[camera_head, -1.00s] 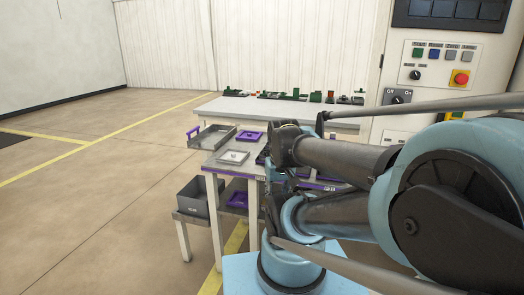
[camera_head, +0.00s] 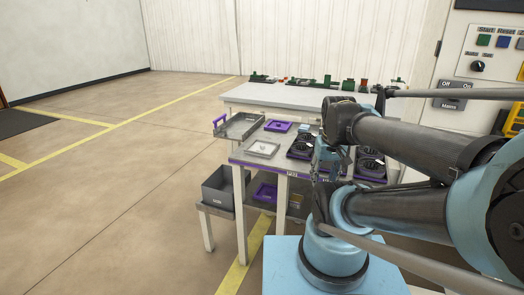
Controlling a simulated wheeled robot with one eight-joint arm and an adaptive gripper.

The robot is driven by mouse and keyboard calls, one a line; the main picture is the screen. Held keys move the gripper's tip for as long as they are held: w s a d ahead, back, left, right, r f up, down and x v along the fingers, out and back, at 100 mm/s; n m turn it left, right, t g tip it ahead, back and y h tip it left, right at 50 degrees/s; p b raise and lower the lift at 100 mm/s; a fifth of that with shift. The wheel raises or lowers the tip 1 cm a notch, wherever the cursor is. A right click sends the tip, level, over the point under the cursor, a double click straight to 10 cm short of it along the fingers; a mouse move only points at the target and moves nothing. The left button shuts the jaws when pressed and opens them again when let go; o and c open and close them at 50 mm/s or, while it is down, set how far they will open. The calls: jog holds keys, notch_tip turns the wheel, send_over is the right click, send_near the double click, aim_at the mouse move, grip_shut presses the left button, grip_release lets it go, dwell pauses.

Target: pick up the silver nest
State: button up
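The silver nest appears to be the small, shallow, square silver tray (camera_head: 262,149) lying flat on the lower front table. It sits left of my arm and nothing covers it. My gripper (camera_head: 320,205) seems to hang at the end of my folded arm, in front of the table's right part and apart from the tray. It is dark and partly merged with my arm links, so its fingers cannot be made out. I see nothing clearly held in it.
A grey tray with a purple handle (camera_head: 240,127) and a purple tray (camera_head: 279,126) lie near the silver one. Dark round parts (camera_head: 303,147) lie to its right. A grey bin (camera_head: 220,190) is on the low shelf. The floor at left is clear.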

jog(key=w+a+r+n+g, duration=0.1)
jog(key=w+a+r+n, duration=0.1)
jog(key=w+a+r, duration=0.45)
jog(key=w+a+r+n, duration=0.2)
jog(key=w+a+r, duration=0.1)
jog(key=w, duration=0.6)
jog(key=w+a+r+n+g, duration=0.1)
jog(key=w+a+r+n, duration=0.1)
jog(key=w+a+r, duration=0.45)
jog(key=n, duration=0.2)
send_over(263, 145)
jog(key=f, duration=1.3)
jog(key=shift+a+f, duration=0.3)
jog(key=shift+w+d+f, duration=0.1)
jog(key=shift+f, duration=1.25)
jog(key=shift+d+f, duration=0.1)
jog(key=shift+f, duration=1.25)
grip_shut()
